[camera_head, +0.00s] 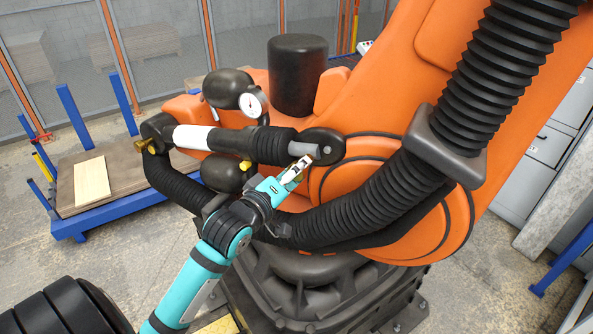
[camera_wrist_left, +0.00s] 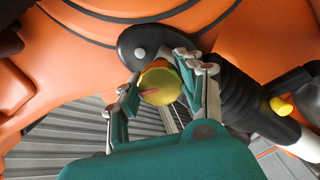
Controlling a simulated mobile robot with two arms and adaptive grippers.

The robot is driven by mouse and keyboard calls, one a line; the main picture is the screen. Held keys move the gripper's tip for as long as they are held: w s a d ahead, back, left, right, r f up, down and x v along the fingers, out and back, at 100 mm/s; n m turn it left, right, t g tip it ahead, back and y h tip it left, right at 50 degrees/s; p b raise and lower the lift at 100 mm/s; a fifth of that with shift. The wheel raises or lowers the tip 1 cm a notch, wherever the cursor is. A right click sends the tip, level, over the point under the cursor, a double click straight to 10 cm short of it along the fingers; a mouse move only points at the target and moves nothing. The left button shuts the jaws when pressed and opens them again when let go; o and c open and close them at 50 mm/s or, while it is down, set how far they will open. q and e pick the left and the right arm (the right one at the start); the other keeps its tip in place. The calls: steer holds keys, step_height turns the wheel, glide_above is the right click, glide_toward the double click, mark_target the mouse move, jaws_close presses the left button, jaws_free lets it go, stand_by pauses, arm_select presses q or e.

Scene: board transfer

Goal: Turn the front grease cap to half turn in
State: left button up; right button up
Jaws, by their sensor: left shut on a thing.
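The front grease cap (camera_wrist_left: 158,84) is a round yellow cap with a red mark on its face, seen in the left wrist view in front of the dark end plate (camera_wrist_left: 146,40) of a cylinder. The red mark lies nearly level in the picture. My left gripper (camera_wrist_left: 160,86) has one finger on each side of the cap and is shut on it. In the head view my left gripper (camera_head: 298,168) reaches up from below to the cylinder's right end; I cannot make out the cap clearly there. My right gripper is not in view.
A big orange robot arm (camera_head: 355,95) with thick black hoses (camera_head: 370,200) surrounds the work spot. The black-and-white cylinder (camera_head: 265,145) runs left from my gripper, with a small yellow fitting (camera_head: 245,165) below it. A pressure gauge (camera_head: 251,105) sits above. A blue-framed pallet (camera_head: 125,180) stands left.

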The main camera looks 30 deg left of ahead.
arm_select(q)
steer(key=m, duration=0.3)
steer(key=shift+m, duration=0.3)
steer(key=m, duration=0.3)
steer(key=shift+f+y, duration=0.1)
steer(key=shift+y, duration=0.2)
steer(key=m, duration=0.3)
steer(key=shift+m+g, duration=0.3)
steer(key=shift+m, duration=0.1)
steer(key=m, duration=0.3)
steer(key=shift+y, duration=0.4)
steer(key=m, duration=0.3)
steer(key=shift+m, duration=0.3)
steer(key=m, duration=0.3)
steer(key=shift+m+y, duration=0.3)
steer(key=m, duration=0.4)
steer(key=shift+m, duration=0.4)
steer(key=shift+m+t, duration=0.4)
steer(key=shift+m, duration=0.8)
